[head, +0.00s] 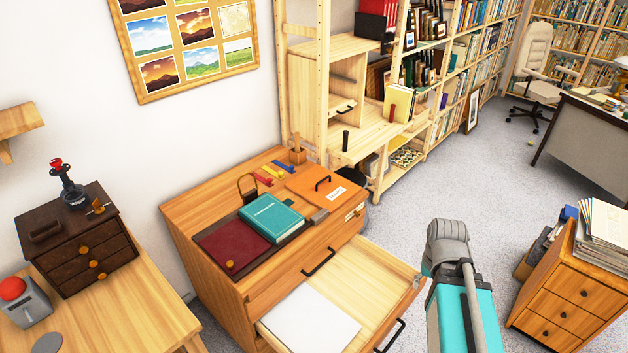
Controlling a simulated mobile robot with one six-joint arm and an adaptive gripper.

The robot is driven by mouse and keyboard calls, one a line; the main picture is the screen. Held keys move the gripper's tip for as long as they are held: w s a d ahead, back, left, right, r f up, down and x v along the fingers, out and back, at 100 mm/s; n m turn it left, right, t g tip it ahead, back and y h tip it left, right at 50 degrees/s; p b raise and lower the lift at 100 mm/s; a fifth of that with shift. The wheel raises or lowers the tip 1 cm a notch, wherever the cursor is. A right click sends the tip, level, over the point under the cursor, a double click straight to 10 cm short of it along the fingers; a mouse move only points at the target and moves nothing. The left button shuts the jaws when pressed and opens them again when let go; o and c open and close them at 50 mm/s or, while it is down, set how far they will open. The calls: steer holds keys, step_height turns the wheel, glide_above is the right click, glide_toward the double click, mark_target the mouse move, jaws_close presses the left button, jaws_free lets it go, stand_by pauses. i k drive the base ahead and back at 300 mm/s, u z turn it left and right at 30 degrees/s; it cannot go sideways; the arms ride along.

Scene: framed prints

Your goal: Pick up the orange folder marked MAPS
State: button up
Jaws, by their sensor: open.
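An orange folder (318,185) lies flat on top of the wooden dresser (190,208), near its right back part. It has a dark handle and a white label; the lettering is too small to read surely. A teal book (272,217) and a dark red folder (230,250) lie to its left. Part of my arm, teal and grey, rises at the lower right, apart from the dresser. My gripper is not in view.
Coloured strips (268,174) and a wooden holder (297,153) sit behind the folder. A small cabinet (560,310) stands at right. Carpet (450,170) is clear beyond.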

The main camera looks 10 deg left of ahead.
mark_target(320, 186)
steer(key=u, duration=0.25)
steer(key=i, duration=0.65)
steer(key=u, duration=1.05)
steer(key=i, duration=0.75)
steer(key=u, duration=0.45)
steer(key=k, duration=0.9)
steer(key=u, duration=0.15)
steer(key=i, duration=0.25)
steer(key=z, duration=0.05)
